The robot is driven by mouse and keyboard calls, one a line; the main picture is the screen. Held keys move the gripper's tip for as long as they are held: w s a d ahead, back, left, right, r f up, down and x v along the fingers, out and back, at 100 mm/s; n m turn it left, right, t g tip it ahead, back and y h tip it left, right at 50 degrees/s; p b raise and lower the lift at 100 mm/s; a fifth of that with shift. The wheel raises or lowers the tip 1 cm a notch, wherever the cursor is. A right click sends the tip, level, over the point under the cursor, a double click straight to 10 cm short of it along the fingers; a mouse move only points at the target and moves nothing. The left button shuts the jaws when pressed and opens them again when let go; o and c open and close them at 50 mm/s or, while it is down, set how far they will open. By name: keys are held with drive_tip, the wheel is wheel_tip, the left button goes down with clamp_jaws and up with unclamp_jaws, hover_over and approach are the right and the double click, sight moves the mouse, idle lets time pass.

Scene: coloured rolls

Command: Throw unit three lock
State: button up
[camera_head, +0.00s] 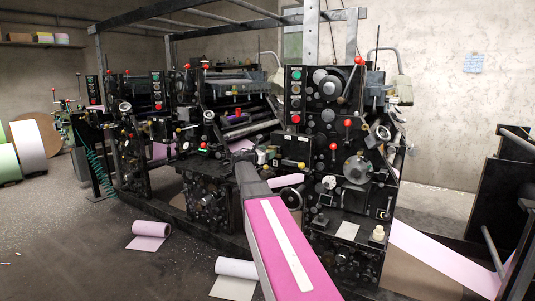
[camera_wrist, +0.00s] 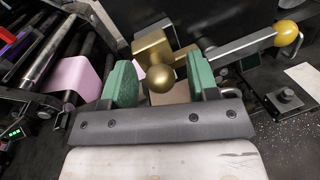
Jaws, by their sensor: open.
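In the wrist view, a brass ball knob (camera_wrist: 160,78) on a brass block (camera_wrist: 151,48) lies between the two green fingers of my gripper (camera_wrist: 160,72). The fingers stand apart on either side of the knob, with a visible gap to each. I cannot tell for sure whether this knob is the unit three lock. In the head view, my pink arm reaches to the middle of the press (camera_head: 206,190); its end is dark against the machine and the knob there is hidden or too small to make out.
A grey lever with a yellow ball end (camera_wrist: 287,32) runs close to the right finger. Dark rollers with a pink web (camera_wrist: 75,77) are on the left. In the head view, a pink roll (camera_head: 150,229) and a white roll (camera_head: 236,267) lie on the floor near my arm.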

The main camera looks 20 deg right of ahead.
sight(277, 154)
drive_tip(key=shift+w+d, duration=0.15)
drive_tip(key=shift+d, duration=0.1)
clamp_jaws()
drive_tip(key=s+d, duration=0.1)
drive_tip(key=s, duration=0.1)
drive_tip(key=s+d, duration=0.2)
drive_tip(key=shift+s+d, duration=0.15)
drive_tip(key=shift+s, duration=0.1)
unclamp_jaws()
